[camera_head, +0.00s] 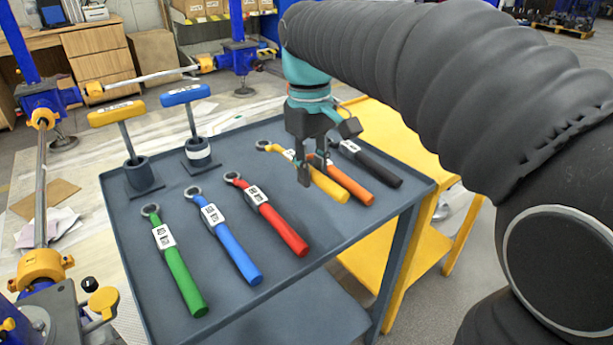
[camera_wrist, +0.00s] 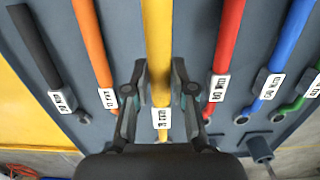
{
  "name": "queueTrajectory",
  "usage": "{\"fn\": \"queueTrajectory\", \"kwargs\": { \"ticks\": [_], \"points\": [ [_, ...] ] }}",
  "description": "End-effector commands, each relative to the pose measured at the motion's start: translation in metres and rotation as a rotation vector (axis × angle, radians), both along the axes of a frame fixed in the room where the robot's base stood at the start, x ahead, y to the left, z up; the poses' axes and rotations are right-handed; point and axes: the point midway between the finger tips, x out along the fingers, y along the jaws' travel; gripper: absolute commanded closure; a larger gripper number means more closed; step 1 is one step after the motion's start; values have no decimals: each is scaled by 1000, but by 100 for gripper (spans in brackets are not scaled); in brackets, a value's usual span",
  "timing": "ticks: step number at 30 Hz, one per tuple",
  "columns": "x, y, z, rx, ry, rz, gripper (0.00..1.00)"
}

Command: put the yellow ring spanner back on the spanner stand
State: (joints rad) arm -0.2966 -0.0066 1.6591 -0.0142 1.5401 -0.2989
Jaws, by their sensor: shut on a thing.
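The yellow ring spanner (camera_head: 328,186) is between the fingers of my gripper (camera_head: 316,170), over the grey table top. Its ring end points to the upper left in the head view. In the wrist view my gripper (camera_wrist: 160,80) is shut on the yellow ring spanner (camera_wrist: 158,30), near its white label. The gripper's body hides the spanner's ring there. I cannot tell whether the spanner touches the table or is slightly above it. No part is clearly recognisable as a separate spanner stand.
The grey table (camera_head: 235,310) also bears green (camera_head: 181,275), blue (camera_head: 232,246), red (camera_head: 277,224), orange (camera_head: 352,187) and black (camera_head: 374,165) spanners. Orange and red flank the yellow one closely. Yellow (camera_head: 117,113) and blue (camera_head: 186,95) T-handled tools stand at the back left.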

Motion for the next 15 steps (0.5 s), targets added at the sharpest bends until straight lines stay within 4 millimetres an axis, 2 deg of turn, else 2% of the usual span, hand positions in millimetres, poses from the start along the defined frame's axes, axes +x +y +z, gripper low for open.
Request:
{"fn": "queueTrajectory", "kwargs": {
  "ticks": [5,15],
  "points": [
    [5,3,-6,1,-1,-1,100],
    [4,3,-43,0,-1,-2,100]
  ]
}}
